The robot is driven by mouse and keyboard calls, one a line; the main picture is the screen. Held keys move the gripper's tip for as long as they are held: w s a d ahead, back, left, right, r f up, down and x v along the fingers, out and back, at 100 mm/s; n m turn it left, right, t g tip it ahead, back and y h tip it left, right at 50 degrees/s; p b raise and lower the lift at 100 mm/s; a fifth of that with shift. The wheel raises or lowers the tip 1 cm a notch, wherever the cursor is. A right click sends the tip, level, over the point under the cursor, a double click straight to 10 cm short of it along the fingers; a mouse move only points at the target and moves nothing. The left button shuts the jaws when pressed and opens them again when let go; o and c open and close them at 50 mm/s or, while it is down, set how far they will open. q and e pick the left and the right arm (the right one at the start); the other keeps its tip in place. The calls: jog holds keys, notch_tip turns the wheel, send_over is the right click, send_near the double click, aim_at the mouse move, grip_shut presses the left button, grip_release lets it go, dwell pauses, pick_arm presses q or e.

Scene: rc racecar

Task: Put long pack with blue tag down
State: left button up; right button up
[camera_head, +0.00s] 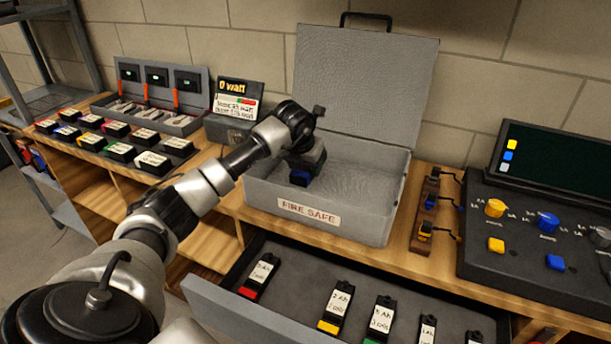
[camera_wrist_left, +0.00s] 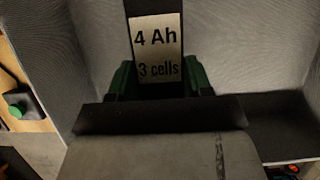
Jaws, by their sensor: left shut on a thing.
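My left gripper (camera_head: 308,163) reaches into the open grey fire safe (camera_head: 345,222) from above. In the left wrist view the black pack (camera_wrist_left: 155,89) has a white label reading "4 Ah 3 cells" between green finger pads. Most of the pack is hidden by the gripper in the head view. I cannot tell whether the pack touches the safe's floor. My right gripper is not in view.
The safe's lid (camera_head: 365,85) stands open at the back. An open drawer (camera_head: 390,285) with several tagged packs is in front. A charger console (camera_head: 540,220) stands right, a small connector stand (camera_head: 428,212) beside the safe. Several packs (camera_head: 119,152) lie left. The safe's right half is empty.

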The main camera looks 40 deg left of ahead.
pick_arm(q)
jog(key=shift+s+a+f, duration=0.1)
jog(key=shift+a, duration=0.05)
notch_tip(320, 180, down, 3)
jog(key=shift+f+p, duration=0.1)
jog(key=shift+p, duration=0.25)
jog(key=shift+f, duration=0.4)
jog(key=o, duration=1.1)
jog(key=shift+o, duration=0.2)
jog(key=b+v, duration=0.1)
jog(key=v, duration=1.1)
jog(key=shift+s, duration=0.1)
